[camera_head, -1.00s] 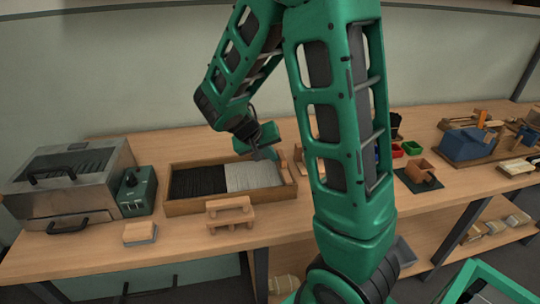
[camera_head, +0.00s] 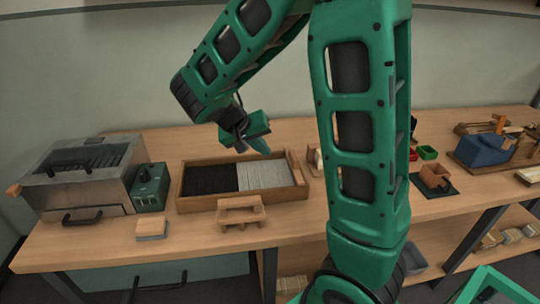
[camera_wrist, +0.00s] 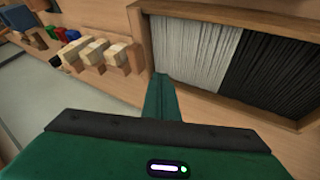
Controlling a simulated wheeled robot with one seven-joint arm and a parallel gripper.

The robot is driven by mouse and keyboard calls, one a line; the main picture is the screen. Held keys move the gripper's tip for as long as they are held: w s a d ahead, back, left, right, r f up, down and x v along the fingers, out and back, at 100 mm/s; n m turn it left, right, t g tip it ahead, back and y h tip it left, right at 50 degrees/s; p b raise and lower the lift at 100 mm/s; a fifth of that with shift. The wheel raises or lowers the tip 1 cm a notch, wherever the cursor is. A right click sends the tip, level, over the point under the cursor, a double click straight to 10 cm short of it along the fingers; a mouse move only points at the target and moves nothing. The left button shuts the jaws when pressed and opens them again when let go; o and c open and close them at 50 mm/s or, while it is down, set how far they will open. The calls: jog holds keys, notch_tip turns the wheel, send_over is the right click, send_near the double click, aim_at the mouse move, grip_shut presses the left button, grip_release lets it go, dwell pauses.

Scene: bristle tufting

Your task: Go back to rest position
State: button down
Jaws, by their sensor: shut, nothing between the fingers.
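My gripper (camera_head: 264,149) hangs above the right part of the wooden tray (camera_head: 246,203), apart from the bristles below it. Its green fingers are shut and empty; they also show in the wrist view (camera_wrist: 161,98). The tray holds black bristles (camera_head: 209,179) on the left and pale grey bristles (camera_head: 265,175) on the right. Both bundles also show at the upper right of the wrist view.
A metal box (camera_head: 85,180) with a green control unit (camera_head: 150,187) stands at the left. A small wooden stand (camera_head: 241,211) and a block (camera_head: 151,228) lie in front. A blue vise-like object (camera_head: 484,149) is at the right.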

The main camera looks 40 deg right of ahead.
jog(key=shift+v, duration=1.9)
jog(key=s+d+g+y, duration=0.2)
jog(key=s+d+y, duration=0.35)
jog(key=s, duration=0.85)
jog(key=s+a+y, duration=0.1)
jog(key=s+y, duration=0.1)
jog(key=s, duration=1)
jog(key=shift+f, duration=0.4)
jog(key=shift+a, duration=0.15)
jog(key=shift+w+f, duration=0.25)
jog(key=shift+w, duration=0.4)
